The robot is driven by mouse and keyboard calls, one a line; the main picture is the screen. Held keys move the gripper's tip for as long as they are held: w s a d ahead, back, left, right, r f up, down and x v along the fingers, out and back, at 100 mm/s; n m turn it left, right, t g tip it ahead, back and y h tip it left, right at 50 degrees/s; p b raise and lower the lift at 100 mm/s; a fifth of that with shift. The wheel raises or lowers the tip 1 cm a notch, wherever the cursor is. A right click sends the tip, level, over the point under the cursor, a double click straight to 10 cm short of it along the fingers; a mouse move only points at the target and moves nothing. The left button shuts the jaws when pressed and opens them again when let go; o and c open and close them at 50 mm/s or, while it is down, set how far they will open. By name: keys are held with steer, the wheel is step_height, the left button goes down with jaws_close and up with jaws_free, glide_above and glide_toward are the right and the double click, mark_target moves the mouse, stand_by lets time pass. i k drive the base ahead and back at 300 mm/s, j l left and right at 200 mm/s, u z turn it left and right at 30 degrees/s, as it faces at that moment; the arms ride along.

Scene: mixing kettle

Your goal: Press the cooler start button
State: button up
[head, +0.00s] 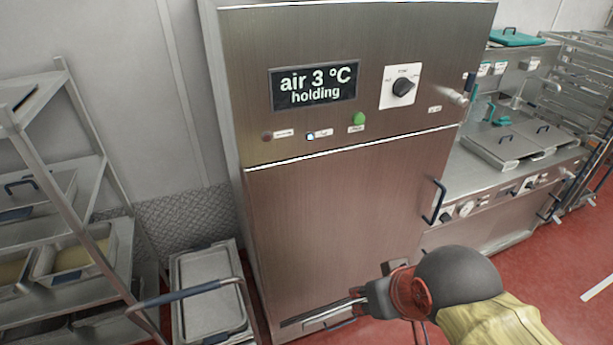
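The cooler (330,210) is a tall brushed-metal cabinet in the middle of the head view. Its dark display (314,86) reads "air 3 °C holding". Below the display are a green round button (359,118), a small blue-and-white control (311,136) and a dark reddish round one (266,136). Their labels are too small to read. My gripper (325,312) is low in front of the cooler door, well below the buttons and pointing left. It looks slender and nearly edge-on, so its opening cannot be made out. I see nothing clearly held in it.
A black rotary knob (403,87) is right of the display, and a dark door handle (436,201) is at the door's right edge. A shelf rack (70,190) and a trolley with a metal tray (208,290) stand left. A counter with lidded wells (515,145) stands right.

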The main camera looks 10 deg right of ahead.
mark_target(358, 117)
steer(key=i+j+z, duration=0.15)
steer(key=j+z, duration=0.2)
steer(key=j, duration=0.45)
steer(key=j+z, duration=0.35)
steer(key=j, duration=0.5)
